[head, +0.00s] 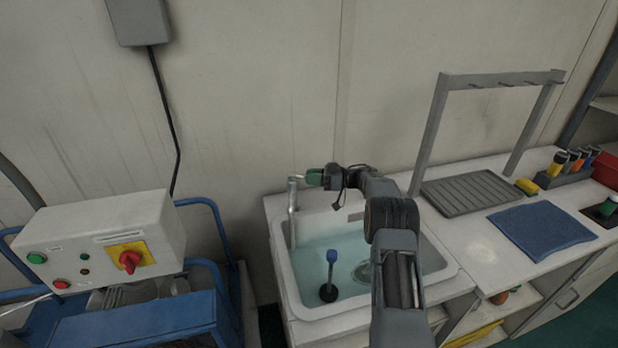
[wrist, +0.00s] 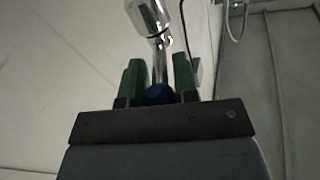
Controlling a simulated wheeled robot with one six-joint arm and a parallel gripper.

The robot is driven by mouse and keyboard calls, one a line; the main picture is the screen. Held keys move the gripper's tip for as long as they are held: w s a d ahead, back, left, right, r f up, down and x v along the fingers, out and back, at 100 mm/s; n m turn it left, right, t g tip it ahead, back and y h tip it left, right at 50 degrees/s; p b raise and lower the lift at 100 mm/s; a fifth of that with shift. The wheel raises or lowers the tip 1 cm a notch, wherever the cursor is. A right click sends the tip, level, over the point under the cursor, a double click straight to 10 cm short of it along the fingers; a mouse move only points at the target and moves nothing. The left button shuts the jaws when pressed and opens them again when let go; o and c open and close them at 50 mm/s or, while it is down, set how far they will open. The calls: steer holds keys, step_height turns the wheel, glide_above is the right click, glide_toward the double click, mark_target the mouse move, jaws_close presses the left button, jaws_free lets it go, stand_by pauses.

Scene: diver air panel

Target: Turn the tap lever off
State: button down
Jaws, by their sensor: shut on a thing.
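The chrome tap (head: 292,212) stands at the left back corner of the sink. In the wrist view its body (wrist: 146,16) is at the top, and a thin chrome lever (wrist: 161,62) with a blue knob (wrist: 158,95) runs down between my green fingers. My gripper (head: 312,178) is at the top of the tap in the head view, its arm reaching in from the right. In the wrist view my gripper (wrist: 157,78) is shut on the lever. The exact finger contact is dark and hard to see.
The white sink (head: 290,290) holds water and a blue-topped dark object (head: 329,276). At left stands a control box (head: 100,240) on a blue-railed cart. At right the counter holds a grey rack (head: 470,190) and a blue cloth (head: 542,229).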

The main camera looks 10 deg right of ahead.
steer(key=shift+w+n+g, duration=0.3)
steer(key=shift+n+g, duration=0.2)
steer(key=shift+g, duration=0.3)
steer(key=shift+w+r, duration=0.1)
steer(key=shift+r, duration=0.05)
steer(key=c, duration=1.1)
jaws_free()
steer(key=shift+d, duration=0.15)
steer(key=v, duration=1.1)
steer(key=shift+d+f, duration=0.25)
steer(key=shift+d, duration=0.1)
steer(key=shift+c, duration=0.3)
